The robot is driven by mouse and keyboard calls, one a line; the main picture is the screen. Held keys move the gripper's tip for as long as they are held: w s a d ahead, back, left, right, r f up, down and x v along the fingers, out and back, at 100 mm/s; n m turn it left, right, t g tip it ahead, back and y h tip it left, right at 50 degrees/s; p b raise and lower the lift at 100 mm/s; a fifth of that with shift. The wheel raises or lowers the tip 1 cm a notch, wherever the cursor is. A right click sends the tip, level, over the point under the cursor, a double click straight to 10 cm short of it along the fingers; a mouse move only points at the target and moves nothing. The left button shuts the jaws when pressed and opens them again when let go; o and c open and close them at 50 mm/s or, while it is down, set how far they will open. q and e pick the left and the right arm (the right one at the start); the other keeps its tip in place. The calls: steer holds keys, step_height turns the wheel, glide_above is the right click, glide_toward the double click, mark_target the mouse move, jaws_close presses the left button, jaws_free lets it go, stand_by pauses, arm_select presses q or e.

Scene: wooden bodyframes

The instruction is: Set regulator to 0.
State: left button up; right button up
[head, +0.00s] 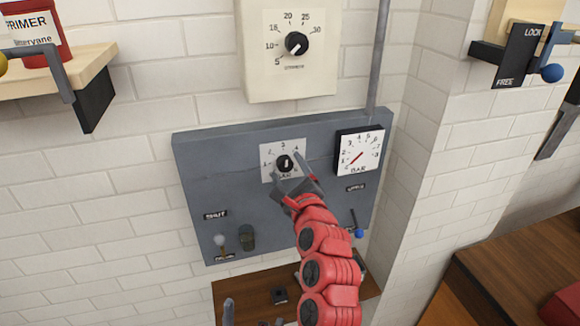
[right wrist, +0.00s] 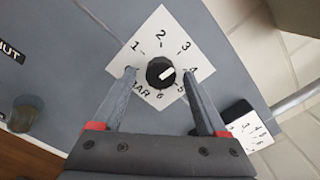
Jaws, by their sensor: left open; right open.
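The regulator is a black knob (head: 285,163) on a white dial plate marked BAR, on the grey wall panel. In the right wrist view, the knob (right wrist: 160,72) has a white line pointing to the upper right, near the 4. My right gripper (head: 287,167) is open at the dial. In the wrist view its fingertips (right wrist: 160,74) are on either side of the knob, with a gap on each side. The 0 mark is not visible; the left finger covers that side. My left gripper (head: 252,317) shows only as fingertips at the bottom edge of the head view.
A white gauge with a red needle (head: 357,157) sits right of the dial. Above is a timer-like box with another black knob (head: 296,44). Lower on the panel are a small lever with a blue ball (head: 359,233), a white-tipped lever (head: 219,240) and a dark knob (head: 247,237).

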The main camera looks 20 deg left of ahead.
steer(key=shift+s, duration=0.15)
jaws_close()
stand_by(0.4)
